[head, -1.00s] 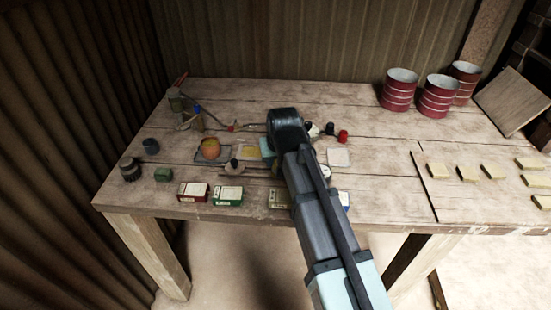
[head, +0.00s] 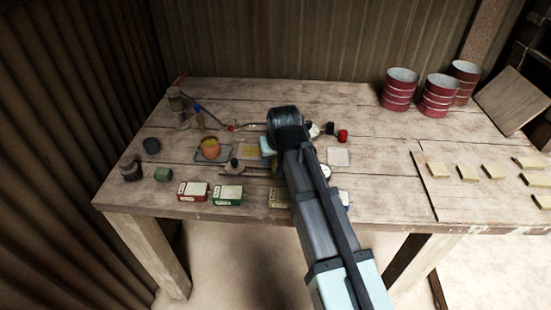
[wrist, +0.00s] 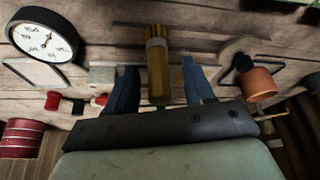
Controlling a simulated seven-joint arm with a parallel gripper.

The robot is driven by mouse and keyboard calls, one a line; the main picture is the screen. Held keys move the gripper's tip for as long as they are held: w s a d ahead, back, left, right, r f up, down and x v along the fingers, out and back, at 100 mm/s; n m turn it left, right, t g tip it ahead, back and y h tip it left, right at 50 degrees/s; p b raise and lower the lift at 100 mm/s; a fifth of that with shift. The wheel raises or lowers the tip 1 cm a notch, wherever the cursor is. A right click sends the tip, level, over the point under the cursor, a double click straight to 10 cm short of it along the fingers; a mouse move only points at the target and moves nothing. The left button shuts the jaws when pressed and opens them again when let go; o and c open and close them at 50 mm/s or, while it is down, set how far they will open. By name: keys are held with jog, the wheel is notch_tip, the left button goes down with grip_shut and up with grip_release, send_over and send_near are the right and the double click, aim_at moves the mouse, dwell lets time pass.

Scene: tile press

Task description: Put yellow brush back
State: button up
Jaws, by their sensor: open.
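A yellow brush-like piece with a pale band (wrist: 157,88) shows in the wrist view, between the two blue fingers of my gripper (wrist: 159,66). The fingers are apart, with a gap on each side of it, so it is not clamped. I cannot tell whether it stands on the table or on something there. In the head view my arm hides most of this spot. At the back left of the table, a holder (head: 176,103) has thin red and blue handles by it.
An orange cup (head: 210,149) stands left of my gripper. Several small boxes, such as a green one (head: 228,195), line the front edge. A round dial (wrist: 43,40) is close by. Red cans (head: 438,97) stand at the back right. The table's back middle is mostly clear.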

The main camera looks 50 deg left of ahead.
jog(key=v, duration=1.1)
jog(key=shift+d+r, duration=0.2)
jog(key=shift+r, duration=0.05)
jog(key=shift+s, duration=0.1)
